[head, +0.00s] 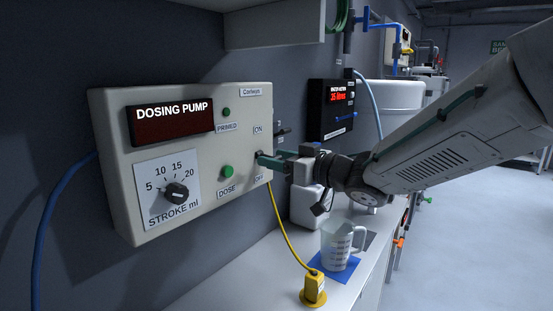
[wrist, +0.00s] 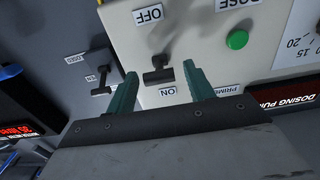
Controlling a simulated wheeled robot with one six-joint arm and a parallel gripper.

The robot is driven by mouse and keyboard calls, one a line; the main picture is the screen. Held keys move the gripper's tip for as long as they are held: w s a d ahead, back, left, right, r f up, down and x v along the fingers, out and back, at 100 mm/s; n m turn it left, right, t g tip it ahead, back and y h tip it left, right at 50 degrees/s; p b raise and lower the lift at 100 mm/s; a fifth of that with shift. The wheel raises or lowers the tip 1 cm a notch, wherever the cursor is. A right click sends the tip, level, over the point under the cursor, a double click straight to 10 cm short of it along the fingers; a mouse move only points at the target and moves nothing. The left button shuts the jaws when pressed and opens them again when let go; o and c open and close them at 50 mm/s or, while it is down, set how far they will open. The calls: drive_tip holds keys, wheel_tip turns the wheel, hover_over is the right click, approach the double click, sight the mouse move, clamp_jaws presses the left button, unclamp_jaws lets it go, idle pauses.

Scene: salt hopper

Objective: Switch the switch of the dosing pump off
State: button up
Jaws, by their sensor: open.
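The dosing pump (head: 190,112) is a pale box on the wall with a dark, unlit display. Its switch (wrist: 158,74) is a dark lever with a crossbar handle. In the wrist view, which is turned upside down, the handle lies nearer the ON label (wrist: 168,91) than the OFF label (wrist: 148,14). My gripper (wrist: 160,73) is open, with one teal fingertip on each side of the handle and visible gaps to both. In the head view my gripper (head: 266,158) reaches the panel's right edge from the right and partly hides the switch.
A green DOSE button (head: 227,172) and a stroke knob (head: 177,193) are on the same panel. A second switch (wrist: 101,82) is on the wall beside the pump. A measuring jug (head: 340,246) stands on the counter below, near a yellow plug (head: 313,288) and its cable.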

drive_tip(key=shift+w+a, duration=0.2)
drive_tip(key=shift+a, duration=0.1)
drive_tip(key=c, duration=1)
drive_tip(key=shift+f+t+y, duration=0.3)
drive_tip(key=shift+f+y, duration=0.05)
drive_tip(key=shift+y, duration=0.05)
drive_tip(key=t+y, duration=0.1)
drive_tip(key=f+t+y, duration=0.1)
drive_tip(key=shift+w+a+f+y, duration=0.1)
drive_tip(key=shift+a+f+y, duration=0.05)
drive_tip(key=shift+y, duration=0.15)
drive_tip(key=o, duration=1)
